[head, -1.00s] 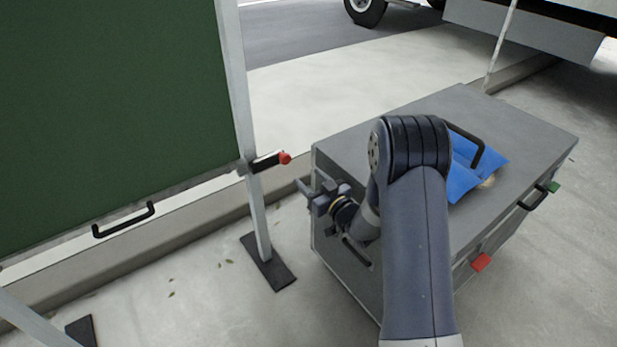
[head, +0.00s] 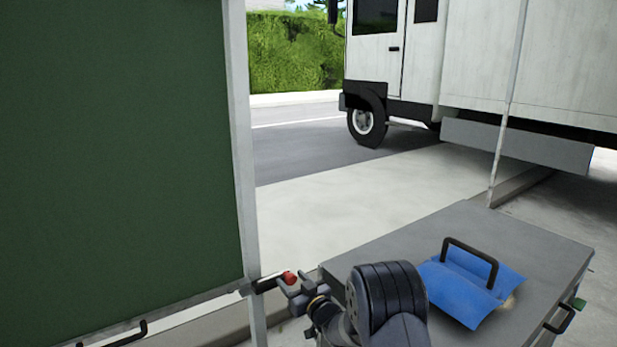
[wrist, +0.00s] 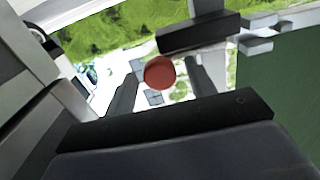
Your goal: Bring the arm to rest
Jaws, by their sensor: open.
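My gripper (head: 298,289) is at the bottom middle of the head view, at the left corner of the grey case. It is open, and I see nothing held in it. In the wrist view its two dark fingers stand apart, with a red knob (wrist: 160,73) showing between them. In the head view the red knob (head: 290,278) appears right by the fingertips; I cannot tell whether they touch. My arm bends at a dark ribbed joint in front of the case, and its lower part is cut off by the frame.
The grey case (head: 400,262) carries a blue folded piece (head: 455,290) beneath a black handle (head: 470,250). A green framed panel (head: 110,150) fills the left side. A white truck (head: 470,60) stands behind. Pale pavement (head: 350,200) between panel and truck is open.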

